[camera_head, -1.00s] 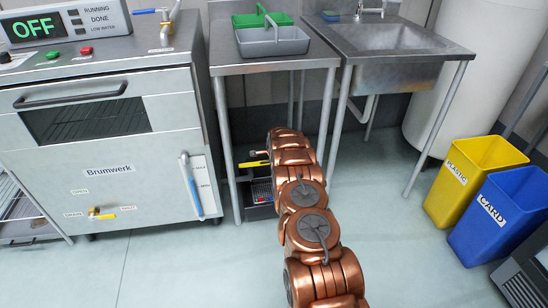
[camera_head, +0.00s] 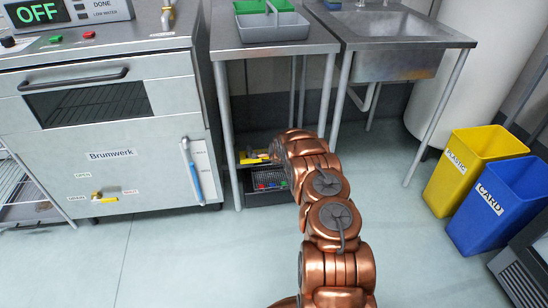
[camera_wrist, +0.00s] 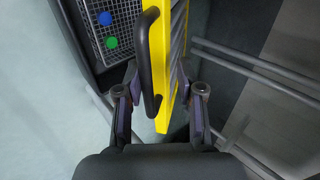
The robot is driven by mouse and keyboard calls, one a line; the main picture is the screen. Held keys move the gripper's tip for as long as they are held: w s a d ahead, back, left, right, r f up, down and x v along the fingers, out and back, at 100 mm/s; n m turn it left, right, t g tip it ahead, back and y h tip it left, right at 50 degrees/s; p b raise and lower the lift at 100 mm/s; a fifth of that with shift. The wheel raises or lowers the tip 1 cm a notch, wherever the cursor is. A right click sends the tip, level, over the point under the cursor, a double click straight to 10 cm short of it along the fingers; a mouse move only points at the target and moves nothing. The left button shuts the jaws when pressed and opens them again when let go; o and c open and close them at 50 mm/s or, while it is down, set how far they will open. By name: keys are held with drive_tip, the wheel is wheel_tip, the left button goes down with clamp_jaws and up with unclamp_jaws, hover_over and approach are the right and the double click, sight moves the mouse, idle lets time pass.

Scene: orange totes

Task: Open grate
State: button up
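A yellow-framed grate (camera_wrist: 171,70) with a black bar handle (camera_wrist: 145,60) shows nearly edge-on in the wrist view, beside a dark box with a wire basket (camera_wrist: 113,25). A blue and a green ball lie in the basket. In the head view, part of the yellow grate (camera_head: 256,157) shows raised above the dark box's basket (camera_head: 270,180) under the steel table. My gripper (camera_wrist: 158,75) has its fingers spread, one on each side of the handle and the yellow edge. I see no clear grip on the handle. In the head view my copper arm hides the gripper.
Steel table legs (camera_head: 229,130) stand close around the box. A Brumwerk oven (camera_head: 110,130) is at left, a sink (camera_head: 390,40) at right. Yellow (camera_head: 465,165) and blue (camera_head: 500,205) bins stand farther right. The floor in front is mostly clear.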

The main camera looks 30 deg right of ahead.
drive_tip(key=shift+p+v, duration=0.95)
drive_tip(key=shift+p, duration=0.3)
drive_tip(key=p+v, duration=0.7)
drive_tip(key=p, duration=0.3)
drive_tip(key=shift+s+p, duration=0.2)
drive_tip(key=shift+p, duration=0.15)
drive_tip(key=shift+p, duration=0.45)
drive_tip(key=shift+f, duration=0.15)
idle(0.6)
